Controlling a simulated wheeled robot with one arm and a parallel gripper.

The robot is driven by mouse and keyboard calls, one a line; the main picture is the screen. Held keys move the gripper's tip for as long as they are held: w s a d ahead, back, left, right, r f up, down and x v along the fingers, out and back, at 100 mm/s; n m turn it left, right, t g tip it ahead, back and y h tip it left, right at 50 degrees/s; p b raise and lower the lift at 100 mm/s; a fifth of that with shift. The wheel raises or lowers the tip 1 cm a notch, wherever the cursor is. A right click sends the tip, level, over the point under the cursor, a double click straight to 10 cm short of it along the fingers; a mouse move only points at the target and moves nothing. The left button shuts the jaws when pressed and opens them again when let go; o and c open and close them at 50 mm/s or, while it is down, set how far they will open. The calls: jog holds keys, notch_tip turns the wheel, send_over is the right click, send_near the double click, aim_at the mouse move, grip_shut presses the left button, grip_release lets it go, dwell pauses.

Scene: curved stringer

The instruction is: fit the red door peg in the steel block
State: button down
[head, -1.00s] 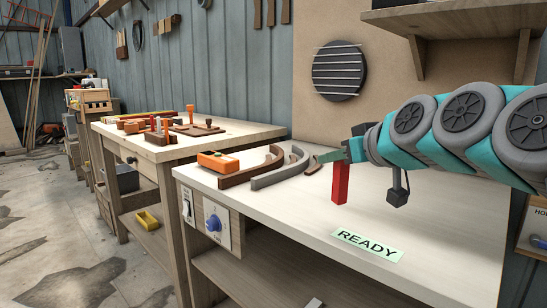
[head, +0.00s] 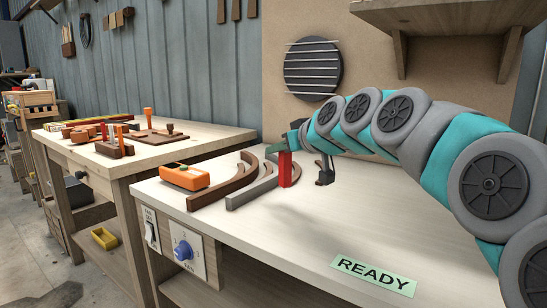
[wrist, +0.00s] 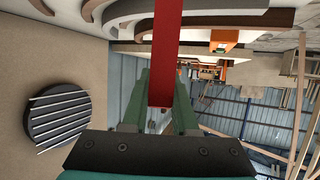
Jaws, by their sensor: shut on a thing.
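My gripper (head: 288,142) is shut on the upper end of the red peg (head: 285,169). The peg hangs upright over the pale workbench, beside the grey curved piece. I cannot tell if its lower end touches the bench. In the wrist view the peg (wrist: 166,50) extends up the picture from between my green fingers (wrist: 160,108). A grey curved piece (head: 246,195) and a brown curved piece (head: 222,189) lie side by side left of the peg. I cannot tell which thing is the steel block.
An orange box (head: 185,177) stands at the bench's left side. A READY label (head: 373,275) lies near the front edge, with clear bench behind it. A second workbench (head: 150,150) at the left holds wooden blocks with upright pegs. A shelf (head: 440,15) juts out above right.

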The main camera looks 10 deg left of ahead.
jog(key=shift+w+a+f+p, duration=0.15)
jog(key=shift+w+a+f, duration=0.3)
jog(key=shift+w+f, duration=0.4)
jog(key=shift+w+a+f+p, duration=0.15)
jog(key=shift+w+a+f, duration=0.4)
jog(key=shift+w, duration=0.6)
jog(key=shift+w+a+f+p, duration=0.15)
jog(key=shift+w+a+f, duration=0.25)
jog(key=shift+w+f, duration=0.45)
jog(key=shift+w, duration=0.15)
jog(key=c, duration=0.7)
grip_release()
jog(key=shift+r, duration=0.2)
